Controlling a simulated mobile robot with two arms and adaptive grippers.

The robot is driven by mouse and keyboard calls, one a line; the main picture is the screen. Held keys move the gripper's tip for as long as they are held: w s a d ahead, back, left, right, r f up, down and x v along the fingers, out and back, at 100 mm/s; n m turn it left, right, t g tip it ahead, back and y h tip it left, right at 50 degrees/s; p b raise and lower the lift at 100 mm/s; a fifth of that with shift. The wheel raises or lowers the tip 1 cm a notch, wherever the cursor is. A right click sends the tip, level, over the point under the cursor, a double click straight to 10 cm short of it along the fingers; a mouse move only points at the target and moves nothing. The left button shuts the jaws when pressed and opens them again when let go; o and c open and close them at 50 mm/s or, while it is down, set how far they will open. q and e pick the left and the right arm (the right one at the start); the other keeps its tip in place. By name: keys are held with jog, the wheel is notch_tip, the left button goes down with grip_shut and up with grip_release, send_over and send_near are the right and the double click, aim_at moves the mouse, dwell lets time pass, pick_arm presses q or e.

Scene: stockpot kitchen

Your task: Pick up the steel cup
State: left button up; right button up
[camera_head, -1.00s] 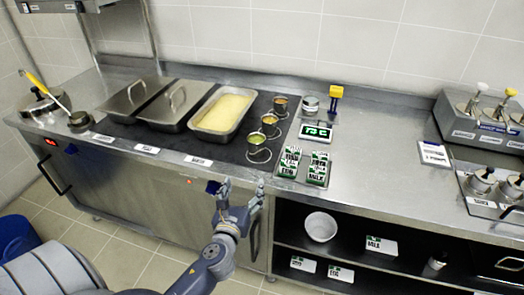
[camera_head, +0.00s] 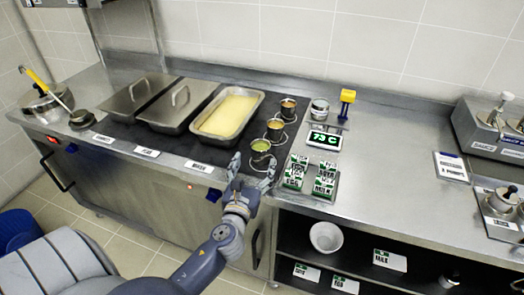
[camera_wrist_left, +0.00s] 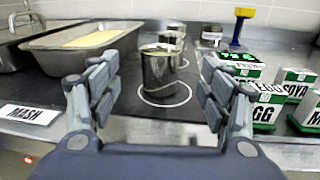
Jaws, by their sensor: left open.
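A steel cup (camera_head: 261,148) with green contents stands upright on the dark counter strip, the nearest of three cups in a row. In the left wrist view the steel cup (camera_wrist_left: 160,72) stands within a white ring, centred between my fingers. My left gripper (camera_head: 252,172) is open and empty at the counter's front edge, just in front of the cup. Its fingers show left and right of the cup in the wrist view, apart from it. The cup's base is partly hidden by the gripper in the head view. My right gripper is not in view.
Two more cups (camera_head: 275,129) (camera_head: 288,107) stand behind. A tray of yellow mash (camera_head: 228,115) is to the left. Labelled green-and-white cartons (camera_head: 296,172) stand close on the right, with a temperature display (camera_head: 325,140) behind.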

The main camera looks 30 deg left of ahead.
aim_at(258, 153)
pick_arm(q)
jog(key=shift+w+a+r, duration=0.15)
jog(key=shift+w+a, duration=0.05)
jog(key=shift+w, duration=0.35)
jog(key=shift+w+a+r, duration=0.15)
jog(key=shift+w+a, duration=0.05)
jog(key=shift+w, duration=0.3)
jog(key=shift+w+a+f, duration=0.1)
jog(key=shift+w+a, duration=0.1)
jog(key=shift+w, duration=0.4)
jog(key=p+x, duration=0.1)
jog(key=x, duration=0.3)
jog(key=shift+w, duration=0.1)
jog(key=shift+w+a, duration=0.2)
jog(key=shift+w, duration=0.25)
jog(key=c, duration=1.3)
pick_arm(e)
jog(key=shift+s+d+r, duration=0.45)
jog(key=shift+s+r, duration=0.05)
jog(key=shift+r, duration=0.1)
